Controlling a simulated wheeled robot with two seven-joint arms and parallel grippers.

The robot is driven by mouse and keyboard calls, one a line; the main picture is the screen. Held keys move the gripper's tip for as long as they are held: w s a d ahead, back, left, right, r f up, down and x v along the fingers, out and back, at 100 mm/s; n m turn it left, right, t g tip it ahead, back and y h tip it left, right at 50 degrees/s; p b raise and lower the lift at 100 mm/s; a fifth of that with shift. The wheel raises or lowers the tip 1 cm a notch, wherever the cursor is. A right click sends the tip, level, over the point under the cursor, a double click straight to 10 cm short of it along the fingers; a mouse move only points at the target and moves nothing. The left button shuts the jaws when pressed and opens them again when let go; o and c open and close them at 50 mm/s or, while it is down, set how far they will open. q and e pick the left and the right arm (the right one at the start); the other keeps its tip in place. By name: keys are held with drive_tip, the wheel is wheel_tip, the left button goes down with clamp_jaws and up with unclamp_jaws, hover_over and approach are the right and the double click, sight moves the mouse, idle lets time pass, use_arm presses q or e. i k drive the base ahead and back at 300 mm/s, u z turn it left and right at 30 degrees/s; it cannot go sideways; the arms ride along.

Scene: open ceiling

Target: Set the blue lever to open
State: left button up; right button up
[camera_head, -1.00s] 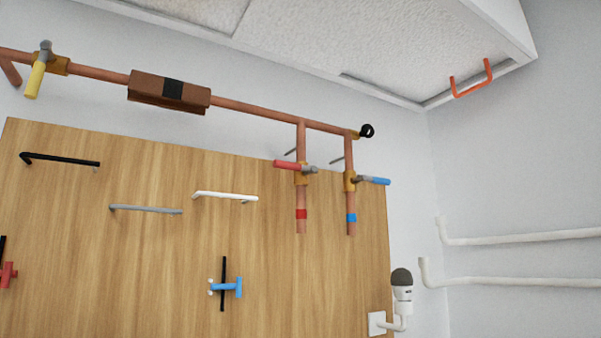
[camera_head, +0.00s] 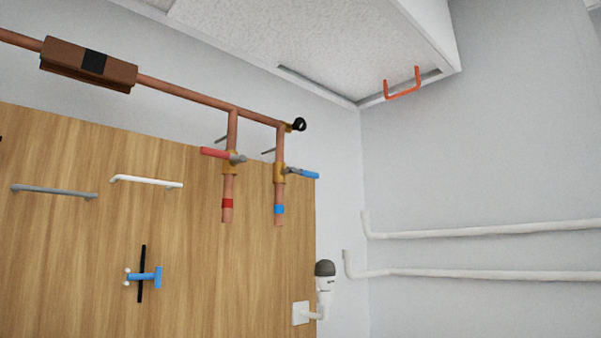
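The blue lever (camera_head: 303,174) sits on a brass valve (camera_head: 279,173) on the right vertical copper pipe. The lever points right, roughly across the pipe, tilted slightly down at its tip. A blue band (camera_head: 279,209) marks the pipe below the valve. The neighbouring pipe to the left has a red lever (camera_head: 215,152) pointing left and a red band. Neither of my grippers shows in the head view.
A wooden panel (camera_head: 80,240) carries a grey handle (camera_head: 53,191), a white handle (camera_head: 148,181) and a blue T-shaped handle (camera_head: 146,277). A lamp-like white fixture (camera_head: 325,283) juts out at the panel's right edge. White pipes (camera_head: 480,231) run along the right wall.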

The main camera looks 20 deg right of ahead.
sight(304, 173)
drive_tip(key=z, duration=1.75)
drive_tip(key=i, duration=1.95)
drive_tip(key=u, duration=3.05)
